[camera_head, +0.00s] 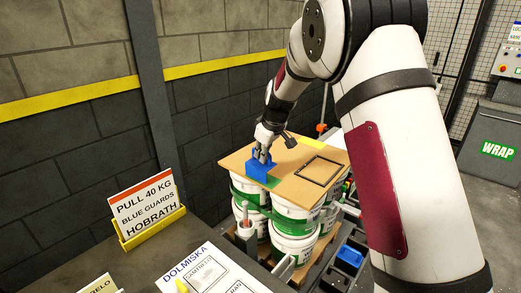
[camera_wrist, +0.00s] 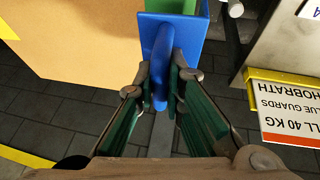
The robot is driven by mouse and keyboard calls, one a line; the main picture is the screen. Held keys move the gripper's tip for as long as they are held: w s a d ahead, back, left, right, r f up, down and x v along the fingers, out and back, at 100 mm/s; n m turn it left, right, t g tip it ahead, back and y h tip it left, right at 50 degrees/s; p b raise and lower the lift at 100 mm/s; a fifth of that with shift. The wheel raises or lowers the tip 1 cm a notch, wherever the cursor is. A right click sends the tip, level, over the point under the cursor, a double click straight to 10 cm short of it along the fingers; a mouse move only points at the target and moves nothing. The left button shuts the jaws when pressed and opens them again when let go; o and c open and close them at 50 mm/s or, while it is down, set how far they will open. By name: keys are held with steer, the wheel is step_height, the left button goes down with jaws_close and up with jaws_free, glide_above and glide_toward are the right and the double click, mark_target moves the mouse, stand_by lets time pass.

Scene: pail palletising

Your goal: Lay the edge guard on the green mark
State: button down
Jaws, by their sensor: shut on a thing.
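The blue edge guard (camera_head: 259,171) is at the near left corner of the cardboard sheet (camera_head: 290,188) on top of the stacked pails. My gripper (camera_head: 263,153) is above it and shut on its upright fin; the wrist view shows the fingers (camera_wrist: 166,88) on either side of the fin of the guard (camera_wrist: 190,35). Part of the green mark (camera_head: 274,181) shows beside the guard, and green (camera_wrist: 170,5) also shows past it in the wrist view. The guard covers the rest of the mark. I cannot tell whether the guard touches the sheet.
White and green pails (camera_head: 293,243) stand under the sheet. A black square outline (camera_head: 319,170) and a yellow mark (camera_head: 308,141) lie on the sheet. Another blue piece (camera_head: 349,256) is in a dark rack at lower right. A sign (camera_head: 146,207) stands on the dark table at left.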

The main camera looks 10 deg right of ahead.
mark_target(265, 165)
steer(key=shift+f+b, duration=0.5)
steer(key=shift+f, duration=2.4)
steer(key=shift+f, duration=0.2)
steer(key=c, duration=1.6)
jaws_free()
steer(key=v, duration=1.3)
steer(key=s+a+r+m, duration=0.15)
steer(key=s+r, duration=0.25)
steer(key=s, duration=0.5)
steer(key=s+r+m, duration=0.2)
steer(key=s+r, duration=0.2)
steer(key=s, duration=0.4)
steer(key=s+m, duration=0.1)
steer(key=s, duration=0.5)
steer(key=s+f+m, duration=0.1)
steer(key=s, duration=0.6)
steer(key=s+m+h, duration=0.1)
steer(key=s+m, duration=0.1)
steer(key=s, duration=0.5)
steer(key=shift+s+d+f, duration=0.15)
steer(key=shift+d, duration=0.2)
